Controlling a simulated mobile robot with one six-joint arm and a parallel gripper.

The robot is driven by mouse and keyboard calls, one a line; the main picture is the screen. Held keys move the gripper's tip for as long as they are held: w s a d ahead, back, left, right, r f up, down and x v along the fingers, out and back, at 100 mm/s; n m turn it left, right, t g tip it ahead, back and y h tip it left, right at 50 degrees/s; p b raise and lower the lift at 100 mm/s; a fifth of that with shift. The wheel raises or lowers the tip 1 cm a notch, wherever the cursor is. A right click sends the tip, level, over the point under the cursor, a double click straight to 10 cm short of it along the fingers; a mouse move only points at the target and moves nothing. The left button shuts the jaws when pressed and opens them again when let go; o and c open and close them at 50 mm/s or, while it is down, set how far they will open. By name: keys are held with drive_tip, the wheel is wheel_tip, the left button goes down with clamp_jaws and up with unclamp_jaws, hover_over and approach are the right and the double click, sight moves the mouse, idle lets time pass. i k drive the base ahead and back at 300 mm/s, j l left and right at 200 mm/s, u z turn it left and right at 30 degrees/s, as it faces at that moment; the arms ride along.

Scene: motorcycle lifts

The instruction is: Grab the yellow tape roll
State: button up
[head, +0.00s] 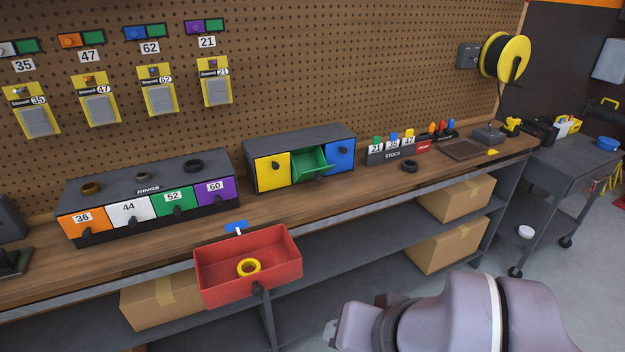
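A small yellow ring, which looks like the yellow tape roll (249,267), lies flat inside an open red drawer (279,277). The drawer sticks out at the front edge of the workbench and has a dark knob on its front. The roll's top and hole are visible, and the drawer walls surround it. Grey-purple links of my own arm show at the bottom right, to the right of and apart from the drawer. I see no gripper fingers in this view.
The wooden workbench (340,190) runs along a pegboard wall. A rings box (144,176) and a small cabinet (297,140) with an open green drawer stand on it. Cardboard boxes (447,245) sit on the shelves below. A grey cart (575,165) is at the right.

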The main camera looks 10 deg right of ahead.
sight(246, 263)
drive_tip(key=i+l+u, duration=0.5)
drive_tip(key=u, duration=0.2)
drive_tip(key=i+l+u, duration=0.2)
drive_tip(key=l+u, duration=0.15)
drive_tip(key=i+l+u, duration=0.1)
drive_tip(key=l+u, duration=0.6)
drive_tip(key=l, duration=0.2)
drive_tip(key=i, duration=0.05)
